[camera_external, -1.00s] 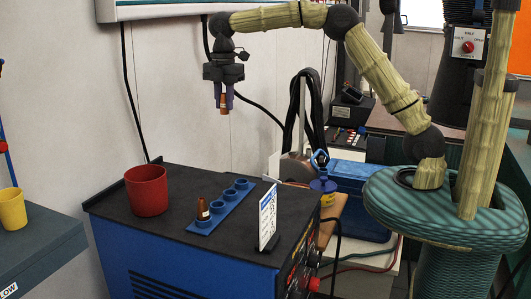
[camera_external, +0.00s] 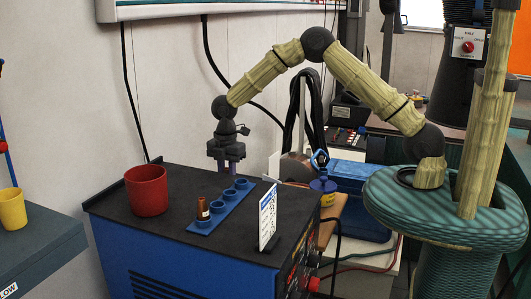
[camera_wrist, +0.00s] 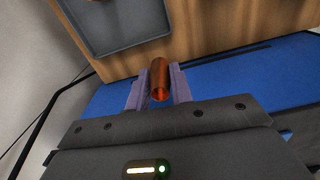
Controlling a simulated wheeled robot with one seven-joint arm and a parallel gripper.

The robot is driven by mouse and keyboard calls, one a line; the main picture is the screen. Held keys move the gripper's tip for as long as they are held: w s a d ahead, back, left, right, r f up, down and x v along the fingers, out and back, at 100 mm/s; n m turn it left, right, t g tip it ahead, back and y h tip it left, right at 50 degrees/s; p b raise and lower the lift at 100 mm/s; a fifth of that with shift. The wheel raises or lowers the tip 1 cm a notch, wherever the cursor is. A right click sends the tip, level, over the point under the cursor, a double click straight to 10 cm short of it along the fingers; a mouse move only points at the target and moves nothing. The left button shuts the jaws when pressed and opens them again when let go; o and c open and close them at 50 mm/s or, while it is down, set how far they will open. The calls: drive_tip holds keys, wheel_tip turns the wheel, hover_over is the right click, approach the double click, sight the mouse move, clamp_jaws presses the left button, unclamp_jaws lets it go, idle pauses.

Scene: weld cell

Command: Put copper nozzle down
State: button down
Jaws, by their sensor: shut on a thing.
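My gripper (camera_external: 225,167) is over the far side of the black-topped blue cabinet (camera_external: 165,222), behind the blue rack (camera_external: 203,225). In the wrist view, its two purple fingers (camera_wrist: 158,90) are shut on the copper nozzle (camera_wrist: 159,78), a small shiny orange tube. The held nozzle is hidden in the external view, and I cannot tell whether it touches the cabinet top. Another copper-coloured piece (camera_external: 202,206) with a dark, banded lower part stands upright in the rack's near end. The rack's other round holders look empty.
A red cup (camera_external: 146,190) stands left of the rack. A white printed sign (camera_external: 267,218) stands upright at its right. Bare black top lies in front of the rack. A yellow cup (camera_external: 12,208) is on a separate table at far left.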

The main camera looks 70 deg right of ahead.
drive_tip(key=shift+f, duration=3.1)
drive_tip(key=shift+f+p, duration=0.4)
drive_tip(key=shift+f, duration=1.5)
drive_tip(key=shift+f, duration=0.1)
drive_tip(key=c, duration=1.2)
unclamp_jaws()
drive_tip(key=shift+c, duration=0.2)
